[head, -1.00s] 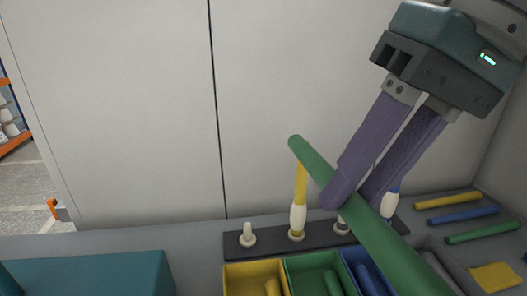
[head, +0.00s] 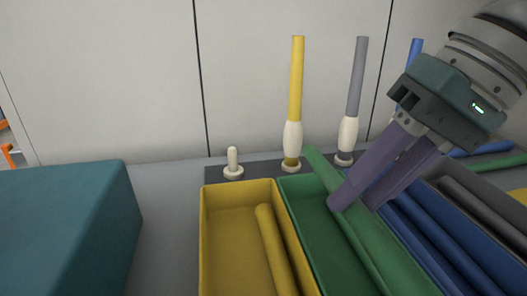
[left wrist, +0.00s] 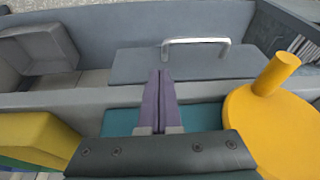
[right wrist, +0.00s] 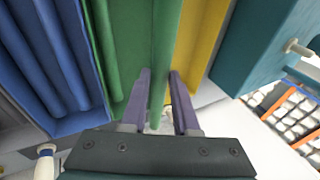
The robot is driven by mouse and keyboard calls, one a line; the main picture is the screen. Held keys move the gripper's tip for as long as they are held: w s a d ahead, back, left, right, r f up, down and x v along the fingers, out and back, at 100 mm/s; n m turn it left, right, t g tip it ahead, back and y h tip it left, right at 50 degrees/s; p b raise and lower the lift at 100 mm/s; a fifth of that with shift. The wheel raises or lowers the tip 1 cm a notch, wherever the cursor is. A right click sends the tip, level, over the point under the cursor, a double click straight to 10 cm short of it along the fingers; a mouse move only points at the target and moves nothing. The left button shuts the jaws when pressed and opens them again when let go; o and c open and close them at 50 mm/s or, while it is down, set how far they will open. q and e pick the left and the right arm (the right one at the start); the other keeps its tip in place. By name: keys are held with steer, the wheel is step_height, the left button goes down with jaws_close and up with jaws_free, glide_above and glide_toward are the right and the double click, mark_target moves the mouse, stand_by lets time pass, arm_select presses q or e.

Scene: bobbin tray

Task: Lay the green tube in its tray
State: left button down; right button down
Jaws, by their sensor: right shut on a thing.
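My right gripper (head: 352,205) is shut on the green tube (head: 372,250). The tube slants over the green tray (head: 315,235) in the head view, its far end near the tray's back rim. In the right wrist view the held tube (right wrist: 164,60) runs between the fingers above the green tray (right wrist: 131,50). I cannot tell whether it touches the tray. Another green tube (right wrist: 104,60) lies in that tray along its left side in the right wrist view. My left gripper (left wrist: 158,105) is shut and empty in the left wrist view, out of the head view.
The yellow tray (head: 228,220) with a yellow tube stands left of the green one; a blue tray (right wrist: 82,122) stands on its other side. Behind are a bare peg (head: 232,165) and upright yellow (head: 296,80), grey (head: 357,80) and blue tubes. A teal block (head: 70,220) stands left.

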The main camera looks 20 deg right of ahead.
steer(key=shift+f+b, duration=1.85)
steer(key=shift+f, duration=2.1)
steer(key=c, duration=0.6)
jaws_free()
steer(key=shift+p+v, duration=0.9)
steer(key=shift+v, duration=8.1)
